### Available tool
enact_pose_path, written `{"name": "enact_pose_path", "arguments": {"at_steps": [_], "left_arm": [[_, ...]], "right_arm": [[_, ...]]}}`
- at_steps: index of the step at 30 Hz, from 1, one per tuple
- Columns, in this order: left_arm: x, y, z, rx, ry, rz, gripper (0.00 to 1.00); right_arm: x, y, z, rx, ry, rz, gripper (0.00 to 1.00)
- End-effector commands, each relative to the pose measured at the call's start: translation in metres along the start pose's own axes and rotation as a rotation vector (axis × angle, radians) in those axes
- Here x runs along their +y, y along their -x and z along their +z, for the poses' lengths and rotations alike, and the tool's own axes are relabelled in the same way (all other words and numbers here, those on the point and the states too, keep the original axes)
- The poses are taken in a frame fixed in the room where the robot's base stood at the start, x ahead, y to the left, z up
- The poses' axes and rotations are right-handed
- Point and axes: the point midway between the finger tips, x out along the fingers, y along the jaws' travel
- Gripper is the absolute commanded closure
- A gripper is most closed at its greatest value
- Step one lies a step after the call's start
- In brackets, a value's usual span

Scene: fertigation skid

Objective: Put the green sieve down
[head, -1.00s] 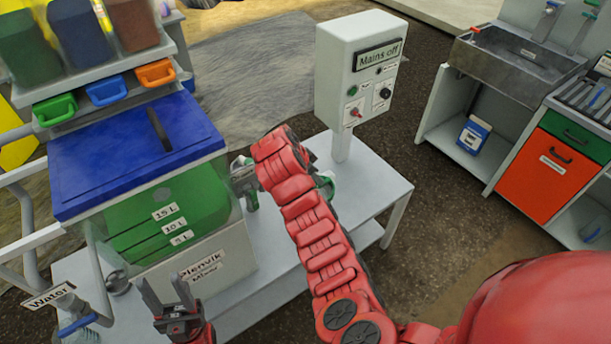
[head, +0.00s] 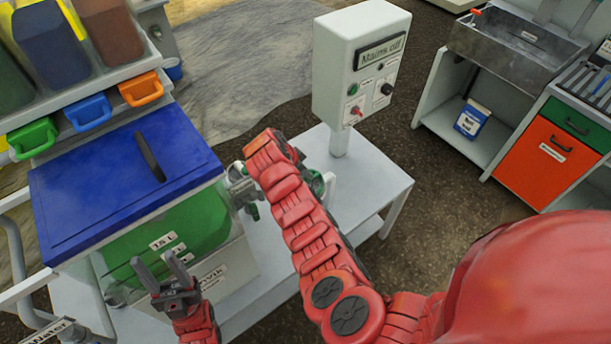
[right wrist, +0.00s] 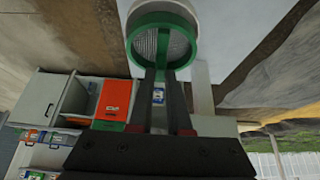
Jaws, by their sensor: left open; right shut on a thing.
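The green sieve (right wrist: 161,32), a green ring with grey mesh inside, shows at the top of the right wrist view. My right gripper (right wrist: 161,72) is shut on its near edge. A whitish rounded part shows around the far side of the ring; I cannot tell whether the sieve touches it. In the head view my red right arm hides the right gripper; a bit of green and white shows just right of the arm, over the skid table (head: 375,185). My left gripper (head: 155,259) is open and empty, in front of the mixer tank (head: 165,240).
The mixer's blue lid (head: 90,185) and a grey fitting with a green handle (head: 252,211) are left of my right arm. The "Mains off" control box (head: 355,65) stands on a post behind it. A sink (head: 510,60) and an orange cabinet (head: 545,170) are at right.

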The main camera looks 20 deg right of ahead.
Motion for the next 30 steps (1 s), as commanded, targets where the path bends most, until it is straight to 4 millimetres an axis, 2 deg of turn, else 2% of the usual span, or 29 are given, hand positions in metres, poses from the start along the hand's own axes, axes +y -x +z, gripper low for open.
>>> {"name": "enact_pose_path", "arguments": {"at_steps": [9,20,21,25,30], "left_arm": [[-0.001,-0.010,-0.002,0.000,0.000,0.000,0.50],[0.000,-0.005,-0.001,0.000,0.000,0.000,0.50],[0.000,-0.007,-0.001,0.000,0.000,0.000,0.50],[0.000,-0.007,-0.001,0.000,0.000,0.000,0.50],[0.000,-0.007,-0.001,0.000,0.000,0.000,0.50]], "right_arm": [[0.001,-0.024,0.014,-0.001,0.001,0.003,1.00],[0.000,-0.029,0.017,0.001,0.000,0.000,1.00],[0.000,-0.028,0.016,0.000,0.001,0.000,0.77],[0.000,-0.027,0.016,0.000,0.001,0.000,0.54],[0.000,-0.027,0.016,0.000,0.001,0.000,0.54]]}}
